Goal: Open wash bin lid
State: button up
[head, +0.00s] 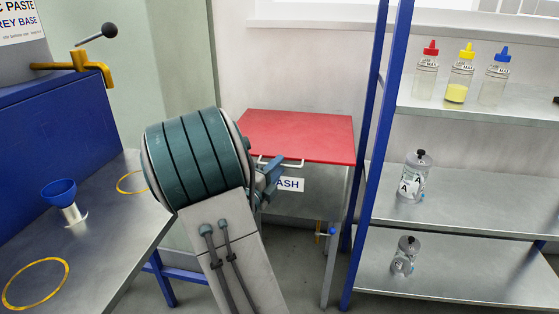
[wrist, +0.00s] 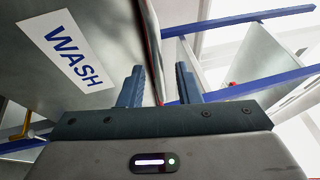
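The wash bin (head: 325,190) is a grey metal box on legs with a WASH label, partly hidden behind my arm. Its red lid (head: 300,135) lies flat on top, shut. A pale bar handle (head: 293,163) sits at the lid's front edge. My gripper (head: 274,172) is at the bin's front, close to the handle's left part. The label (wrist: 65,55) shows left of the fingers. I cannot tell whether a finger touches the handle.
A blue shelf post (head: 378,140) stands close to the bin's right side. The metal shelves (head: 470,220) hold several bottles and jars. At left, a metal bench (head: 90,225) carries a blue funnel (head: 60,190) and yellow rings. A yellow clamp with a lever (head: 85,65) is above it.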

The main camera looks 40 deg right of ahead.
jog(key=shift+x, duration=0.85)
grip_shut()
